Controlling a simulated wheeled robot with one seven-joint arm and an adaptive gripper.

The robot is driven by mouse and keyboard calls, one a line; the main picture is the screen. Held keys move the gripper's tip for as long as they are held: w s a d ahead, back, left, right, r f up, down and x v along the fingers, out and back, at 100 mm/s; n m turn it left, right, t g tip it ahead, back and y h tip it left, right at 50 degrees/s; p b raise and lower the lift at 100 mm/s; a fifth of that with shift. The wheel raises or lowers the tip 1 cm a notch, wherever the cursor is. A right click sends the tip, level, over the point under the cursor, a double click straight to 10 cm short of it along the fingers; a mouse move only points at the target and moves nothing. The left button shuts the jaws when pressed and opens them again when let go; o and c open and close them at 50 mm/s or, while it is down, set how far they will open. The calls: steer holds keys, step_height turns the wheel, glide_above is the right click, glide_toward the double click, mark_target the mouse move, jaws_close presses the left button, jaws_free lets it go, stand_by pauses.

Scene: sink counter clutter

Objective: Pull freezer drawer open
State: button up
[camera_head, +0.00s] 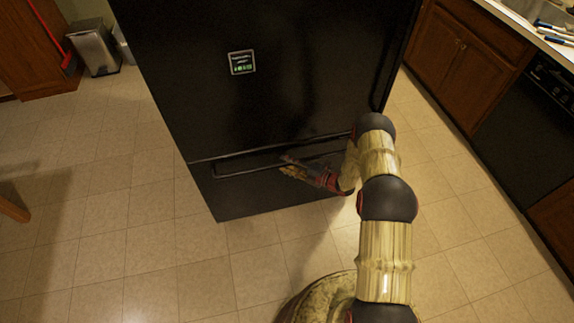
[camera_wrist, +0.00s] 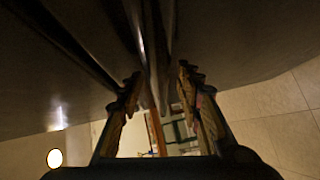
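The black fridge (camera_head: 250,70) stands in the middle of the head view, with the freezer drawer (camera_head: 240,200) as its low bottom part. The drawer's long handle (camera_head: 235,168) runs along its top edge. The drawer looks shut. My gripper (camera_head: 284,166) is at the drawer front, near the middle of the handle. In the wrist view my gripper's two fingers (camera_wrist: 157,85) are spread apart. A long bar (camera_wrist: 152,45), which looks like the handle, runs into the space between them. Whether either finger touches it I cannot tell.
Tiled floor (camera_head: 150,260) in front of the fridge is clear. Wooden cabinets (camera_head: 455,60) and a black dishwasher (camera_head: 530,125) line the right side under a counter. A metal bin (camera_head: 95,48) and a red broom (camera_head: 66,58) stand at the back left.

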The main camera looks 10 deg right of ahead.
steer(key=c, duration=0.3)
jaws_close()
stand_by(0.7)
